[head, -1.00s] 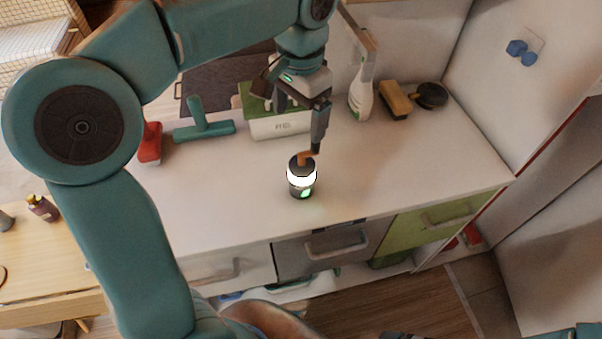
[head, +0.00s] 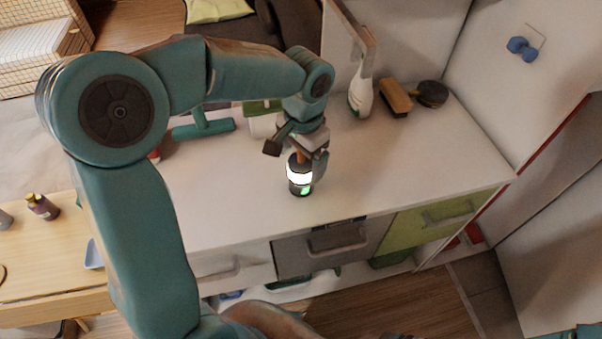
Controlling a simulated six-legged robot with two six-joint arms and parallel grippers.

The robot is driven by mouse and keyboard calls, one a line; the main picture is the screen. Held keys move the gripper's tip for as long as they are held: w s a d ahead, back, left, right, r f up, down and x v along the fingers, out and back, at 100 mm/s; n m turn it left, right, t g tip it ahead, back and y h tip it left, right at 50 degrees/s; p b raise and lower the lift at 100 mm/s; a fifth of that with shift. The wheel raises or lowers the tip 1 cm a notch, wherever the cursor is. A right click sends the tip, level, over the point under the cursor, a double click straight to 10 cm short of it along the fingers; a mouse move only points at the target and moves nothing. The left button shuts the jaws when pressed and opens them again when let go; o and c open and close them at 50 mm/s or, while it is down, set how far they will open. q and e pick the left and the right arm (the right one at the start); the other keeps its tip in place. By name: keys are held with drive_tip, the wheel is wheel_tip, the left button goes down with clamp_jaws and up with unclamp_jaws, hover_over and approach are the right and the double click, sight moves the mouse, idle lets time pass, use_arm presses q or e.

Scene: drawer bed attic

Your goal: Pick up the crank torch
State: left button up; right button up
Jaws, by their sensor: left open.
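The crank torch (head: 300,178) is a small dark cylinder with a glowing white band, a green patch low on its front and an orange part on top. It stands upright on the white cabinet top, near the front edge. My left gripper (head: 298,158) is open and low over the torch. One finger is close along the torch's right side; the other is at its upper left. The gripper partly hides the torch's top, and I cannot tell whether a finger touches it.
A teal squeegee-like tool (head: 203,126) lies left on the cabinet top (head: 400,175). A white and green bottle (head: 361,97), a brown brush (head: 396,98) and a dark round item (head: 431,94) stand at the back right. The top right of the torch is clear.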

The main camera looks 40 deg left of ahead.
use_arm(q)
drive_tip(key=c, duration=1.6)
drive_tip(key=shift+o, duration=0.2)
drive_tip(key=shift+w+r, duration=0.1)
